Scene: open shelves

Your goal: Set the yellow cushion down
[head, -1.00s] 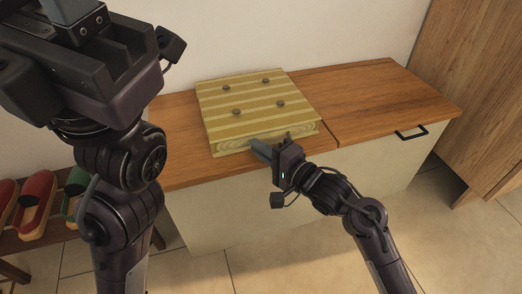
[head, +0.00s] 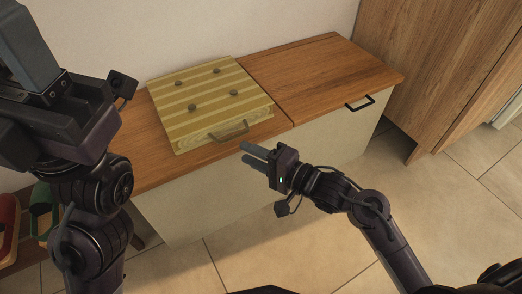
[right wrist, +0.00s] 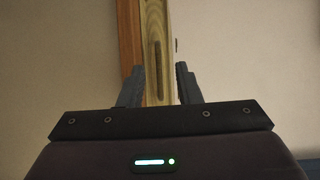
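The yellow striped cushion (head: 205,104), with several dark buttons on top, lies flat on the left part of the wooden bench top (head: 325,75). A grey handle (head: 229,131) shows on its front side. My right gripper (head: 248,154) is open and empty, in front of the cushion and apart from it. In the right wrist view, the cushion's edge (right wrist: 157,60) with its handle shows beyond and between the spread fingers (right wrist: 160,88). My left arm fills the left of the head view; its gripper (head: 25,45) is only partly in view, so its fingers cannot be judged.
The bench has a pale front (head: 185,205) with a black handle (head: 360,103) at right. The right part of its top is bare. A tall wooden cabinet (head: 425,70) stands at right. Shoes (head: 42,215) sit at lower left. The tiled floor in front is clear.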

